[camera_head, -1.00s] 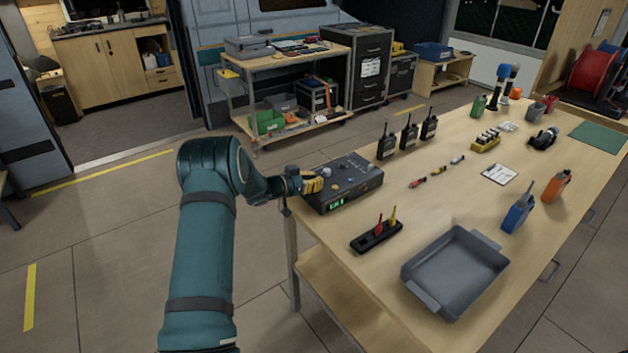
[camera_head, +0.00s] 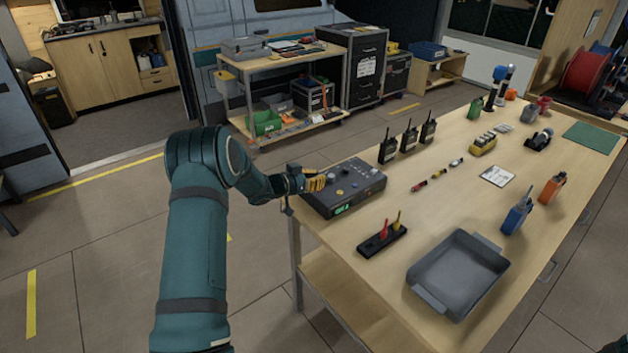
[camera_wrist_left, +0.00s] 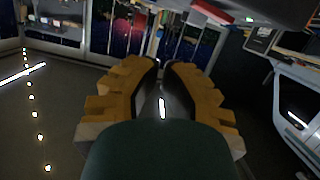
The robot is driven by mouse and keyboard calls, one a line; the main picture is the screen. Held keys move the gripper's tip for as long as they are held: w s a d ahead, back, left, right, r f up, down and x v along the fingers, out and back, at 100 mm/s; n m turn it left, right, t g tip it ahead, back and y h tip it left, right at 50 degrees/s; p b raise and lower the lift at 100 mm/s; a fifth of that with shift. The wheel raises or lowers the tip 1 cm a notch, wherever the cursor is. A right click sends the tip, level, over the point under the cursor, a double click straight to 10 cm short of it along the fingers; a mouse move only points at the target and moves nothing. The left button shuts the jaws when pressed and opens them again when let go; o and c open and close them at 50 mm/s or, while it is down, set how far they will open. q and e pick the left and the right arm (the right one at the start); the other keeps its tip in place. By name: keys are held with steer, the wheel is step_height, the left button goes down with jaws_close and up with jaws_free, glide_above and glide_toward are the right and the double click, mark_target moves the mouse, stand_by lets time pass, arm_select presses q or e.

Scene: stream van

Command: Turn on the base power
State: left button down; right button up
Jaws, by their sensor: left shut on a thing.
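The base (camera_head: 352,181) is a dark grey box with small knobs on its top and a lit green display (camera_head: 341,210) on its front. It stands at the left end of the workbench. My left gripper (camera_head: 316,182), with yellow fingers, is at the upper left edge of the base. Its fingers (camera_wrist_left: 163,66) are nearly together in the left wrist view. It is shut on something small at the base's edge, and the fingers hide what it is. My right gripper is not in view.
On the workbench (camera_head: 440,215), three radios (camera_head: 410,138) stand behind the base. A black holder with red and yellow pieces (camera_head: 382,238) and a grey tray (camera_head: 459,274) lie in front. A loaded cart (camera_head: 282,92) stands behind. Open floor lies left of the bench.

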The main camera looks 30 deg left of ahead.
arm_select(q)
steer(key=v, duration=0.8)
steer(key=shift+d+p, duration=0.25)
steer(key=shift+p, duration=0.15)
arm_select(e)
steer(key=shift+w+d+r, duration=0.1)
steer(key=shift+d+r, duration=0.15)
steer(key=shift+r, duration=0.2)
arm_select(q)
steer(key=shift+s+a, duration=0.1)
steer(key=shift+s, duration=0.1)
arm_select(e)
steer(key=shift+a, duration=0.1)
